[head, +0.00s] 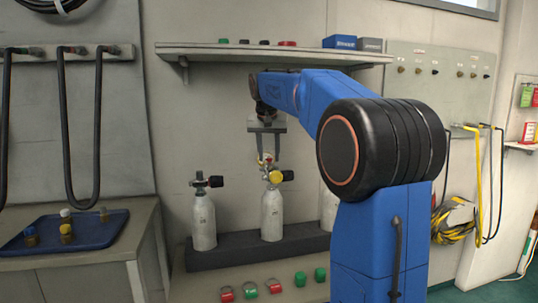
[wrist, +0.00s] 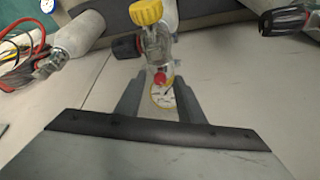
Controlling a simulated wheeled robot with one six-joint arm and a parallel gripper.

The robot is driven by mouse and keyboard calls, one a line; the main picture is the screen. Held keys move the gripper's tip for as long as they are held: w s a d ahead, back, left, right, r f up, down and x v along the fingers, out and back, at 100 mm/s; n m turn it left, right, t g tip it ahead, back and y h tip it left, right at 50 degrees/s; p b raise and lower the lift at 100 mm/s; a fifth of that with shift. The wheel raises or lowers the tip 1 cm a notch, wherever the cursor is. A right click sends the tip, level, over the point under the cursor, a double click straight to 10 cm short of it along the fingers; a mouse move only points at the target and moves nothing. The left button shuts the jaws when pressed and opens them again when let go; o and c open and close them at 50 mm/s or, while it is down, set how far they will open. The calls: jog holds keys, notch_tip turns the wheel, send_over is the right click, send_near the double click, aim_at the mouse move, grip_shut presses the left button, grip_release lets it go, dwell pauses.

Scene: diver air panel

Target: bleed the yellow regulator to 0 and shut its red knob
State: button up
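The yellow regulator (head: 270,173) sits on the middle white bottle (head: 272,216) and has a yellow knob (head: 288,176), which also shows in the wrist view (wrist: 146,12). In the wrist view its small red knob (wrist: 159,78) and a yellow-rimmed round gauge (wrist: 163,96) are between or just beyond my fingers. The gauge's reading is too small to tell. My gripper (wrist: 160,82) is open, one finger on each side of the red knob, with gaps showing. In the head view my gripper (head: 267,164) points down over the regulator. I cannot tell whether it touches anything.
A bottle with a black-knobbed regulator (head: 204,220) stands to the left; another bottle (head: 328,209) is partly hidden by my arm. A shelf (head: 215,52) is above. Red and green rings lie in front. A blue tray (head: 98,236) is left.

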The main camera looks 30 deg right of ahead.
grip_shut()
jog(key=shift+w+a+m+g+h, duration=0.1)
jog(key=shift+m+g+h, duration=0.25)
jog(key=shift+m, duration=0.9)
jog(key=shift+w+a+m+g+h, duration=0.1)
jog(key=shift+m+g+h, duration=0.2)
jog(key=shift+m, duration=0.95)
grip_release()
jog(key=shift+r, duration=0.15)
